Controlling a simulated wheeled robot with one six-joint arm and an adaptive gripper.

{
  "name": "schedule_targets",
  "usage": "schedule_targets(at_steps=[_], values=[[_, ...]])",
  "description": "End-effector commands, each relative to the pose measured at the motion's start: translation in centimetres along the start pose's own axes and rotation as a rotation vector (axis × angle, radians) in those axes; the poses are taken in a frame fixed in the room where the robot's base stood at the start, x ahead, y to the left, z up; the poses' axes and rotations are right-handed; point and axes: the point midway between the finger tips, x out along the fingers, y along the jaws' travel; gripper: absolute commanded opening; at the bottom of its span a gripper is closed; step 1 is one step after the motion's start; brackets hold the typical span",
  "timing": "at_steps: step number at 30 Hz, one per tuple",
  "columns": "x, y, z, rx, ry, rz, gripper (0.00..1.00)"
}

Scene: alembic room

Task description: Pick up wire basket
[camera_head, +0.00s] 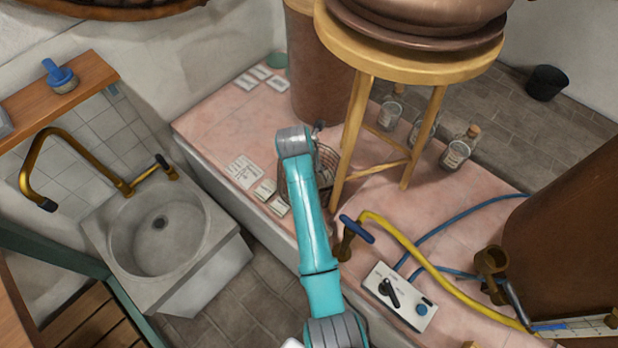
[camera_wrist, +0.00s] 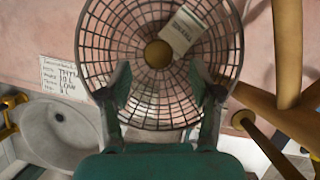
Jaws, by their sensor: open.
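The wire basket (camera_wrist: 90,45) is round, with a dark open mesh, and fills the upper middle of the wrist view. A small printed label (camera_wrist: 183,32) and a round brass-coloured piece (camera_wrist: 158,54) show within its outline. In the head view the basket (camera_head: 327,158) stands on the pink ledge, partly hidden by my arm. My gripper (camera_wrist: 161,88) is open, its two fingers apart in front of the basket's lower half in the wrist view. I cannot tell whether the fingers touch the wire.
A wooden stool (camera_head: 356,120) bearing a copper vessel stands close right of the basket. Several corked bottles (camera_head: 456,150) stand behind it. Paper cards (camera_head: 243,172) lie to the left. A stone sink (camera_head: 158,232) is left; a switch box (camera_head: 399,296) with hoses is right.

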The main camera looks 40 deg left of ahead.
Motion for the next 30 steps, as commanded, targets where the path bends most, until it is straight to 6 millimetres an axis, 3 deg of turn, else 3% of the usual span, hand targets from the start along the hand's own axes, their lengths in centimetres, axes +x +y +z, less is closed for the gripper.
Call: schedule_targets(at_steps=[9,19,27,30], values=[[4.0,0.2,0.2,0.001,0.001,-0.001,0.63],[4.6,0.1,0.2,0.001,0.0,0.0,0.63],[4.6,0.1,0.2,0.001,0.0,0.0,0.0],[4.6,0.1,0.2,0.001,0.0,0.0,0.0]])
